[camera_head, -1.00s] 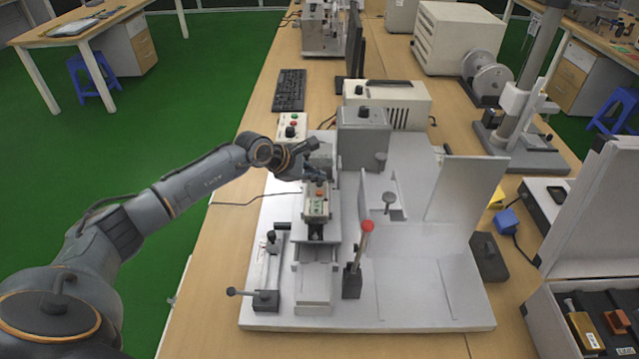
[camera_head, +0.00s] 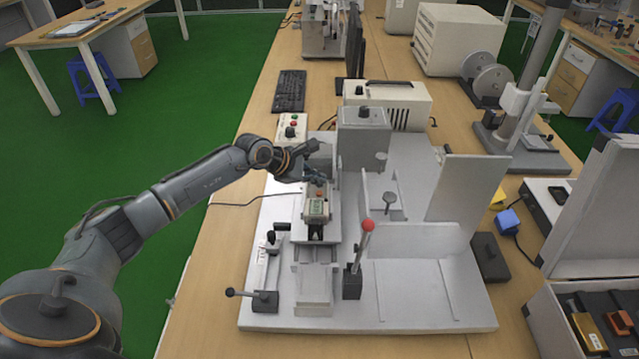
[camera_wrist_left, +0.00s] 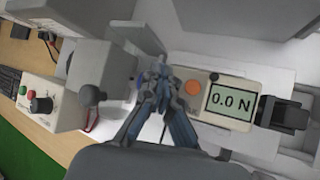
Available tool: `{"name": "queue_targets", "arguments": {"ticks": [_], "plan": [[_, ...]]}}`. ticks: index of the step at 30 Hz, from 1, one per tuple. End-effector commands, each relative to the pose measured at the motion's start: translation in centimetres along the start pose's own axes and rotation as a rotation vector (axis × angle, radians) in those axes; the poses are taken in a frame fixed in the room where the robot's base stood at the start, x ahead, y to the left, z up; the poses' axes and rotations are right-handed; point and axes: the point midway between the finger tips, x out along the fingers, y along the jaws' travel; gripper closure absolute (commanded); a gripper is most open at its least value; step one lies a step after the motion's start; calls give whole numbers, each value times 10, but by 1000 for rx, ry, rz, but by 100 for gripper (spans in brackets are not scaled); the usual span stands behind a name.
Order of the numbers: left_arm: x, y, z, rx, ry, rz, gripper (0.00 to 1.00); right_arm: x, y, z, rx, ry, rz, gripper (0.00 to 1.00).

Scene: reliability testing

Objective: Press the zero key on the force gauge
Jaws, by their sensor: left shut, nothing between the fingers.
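The force gauge (camera_head: 316,207) is a small light box with a green-lit display, mounted on the slide of the white fixture. In the left wrist view the force gauge (camera_wrist_left: 237,122) reads 0.0 N. An orange round key (camera_wrist_left: 193,88) and a small dark key (camera_wrist_left: 214,77) sit beside the display. My left gripper (camera_head: 321,181) is shut and empty at the far end of the gauge. In the wrist view the fingertips of my left gripper (camera_wrist_left: 162,72) lie just left of the orange key; contact cannot be told. My right gripper is out of view.
A red-knobbed lever (camera_head: 367,226) stands right of the slide, and a grey block (camera_head: 363,140) stands behind it. A control box (camera_head: 292,129) with buttons is at the back left. An open case (camera_head: 580,290) is at the right.

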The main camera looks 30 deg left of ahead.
Motion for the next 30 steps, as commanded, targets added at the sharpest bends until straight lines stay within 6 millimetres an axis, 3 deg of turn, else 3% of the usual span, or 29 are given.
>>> {"name": "queue_targets", "arguments": {"ticks": [23,30], "plan": [[-12,9,9,0,0,0,100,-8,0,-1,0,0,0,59],[-27,20,19,1,1,0,100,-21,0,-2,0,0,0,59]]}}
